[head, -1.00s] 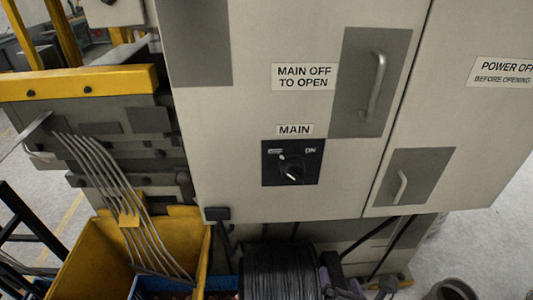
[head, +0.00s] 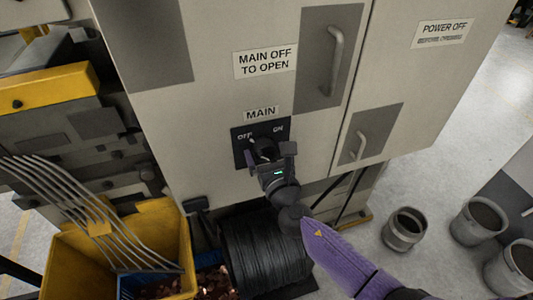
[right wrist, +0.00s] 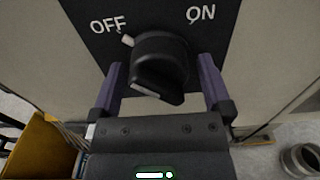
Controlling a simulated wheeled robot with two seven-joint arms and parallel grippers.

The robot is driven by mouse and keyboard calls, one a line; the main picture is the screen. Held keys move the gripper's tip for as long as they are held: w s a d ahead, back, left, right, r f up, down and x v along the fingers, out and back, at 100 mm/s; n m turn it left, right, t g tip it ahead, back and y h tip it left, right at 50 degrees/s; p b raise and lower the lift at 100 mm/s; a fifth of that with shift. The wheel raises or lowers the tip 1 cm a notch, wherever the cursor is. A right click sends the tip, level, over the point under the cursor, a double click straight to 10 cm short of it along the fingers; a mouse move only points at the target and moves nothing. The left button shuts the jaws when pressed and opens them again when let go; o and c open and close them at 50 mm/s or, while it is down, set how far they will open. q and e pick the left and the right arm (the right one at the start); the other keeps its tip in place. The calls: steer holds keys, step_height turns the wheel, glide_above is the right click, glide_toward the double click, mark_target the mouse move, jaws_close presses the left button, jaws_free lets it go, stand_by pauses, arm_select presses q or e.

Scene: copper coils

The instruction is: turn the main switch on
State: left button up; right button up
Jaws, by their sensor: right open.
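The main switch is a black rotary knob (right wrist: 160,62) on a black plate (head: 240,150) on the pale cabinet, under the MAIN label (head: 261,114). In the right wrist view a white mark at the knob's upper left points towards OFF; ON is at the upper right. My right gripper (right wrist: 160,75) is open, with one purple finger on each side of the knob's lower part. I cannot tell whether the fingers touch it. In the head view my right gripper (head: 272,158) covers much of the knob. My left gripper is not in view.
The cabinet doors carry a large handle (head: 333,60) and a small handle (head: 360,146). Below stand a black wire spool (head: 265,250) and a yellow bin (head: 75,260) with copper pieces. Grey buckets (head: 404,230) stand on the floor at the right.

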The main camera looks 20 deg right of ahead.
steer(key=c, duration=1.1)
steer(key=m+b, duration=0.1)
steer(key=m, duration=0.3)
steer(key=shift+f, duration=0.1)
steer(key=m+b, duration=0.1)
steer(key=m, duration=0.3)
steer(key=shift+m, duration=0.3)
steer(key=m+b, duration=0.1)
steer(key=m, duration=0.3)
steer(key=shift+m, duration=2.6)
